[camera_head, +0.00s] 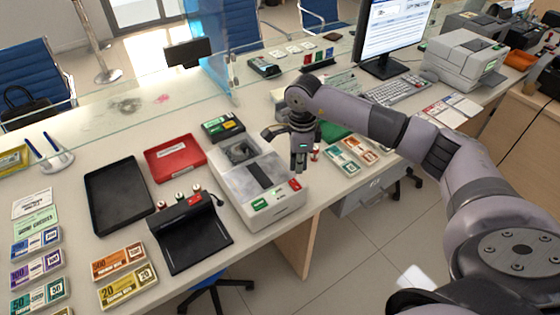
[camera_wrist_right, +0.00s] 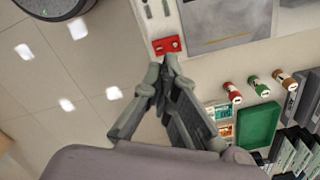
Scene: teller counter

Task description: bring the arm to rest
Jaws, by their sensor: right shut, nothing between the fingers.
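My right arm (camera_head: 365,122) comes in from the right and reaches over the counter (camera_head: 245,240). My right gripper (camera_head: 299,165) hangs with its fingers downward beside the right edge of the grey counting machine (camera_head: 255,180). In the right wrist view the gripper (camera_wrist_right: 172,62) is shut with nothing between its fingers. Its tips appear close to a red button block (camera_wrist_right: 167,45) on the machine's corner; whether they touch it cannot be told. My left gripper is not in view.
A green pad (camera_wrist_right: 259,126) and several coin rolls (camera_wrist_right: 258,86) lie near the right gripper. A black tray (camera_head: 118,195), a red tray (camera_head: 175,158) and banknote bundles (camera_head: 128,288) cover the left counter. A glass screen (camera_head: 110,110) stands behind. Floor (camera_head: 350,250) is open in front.

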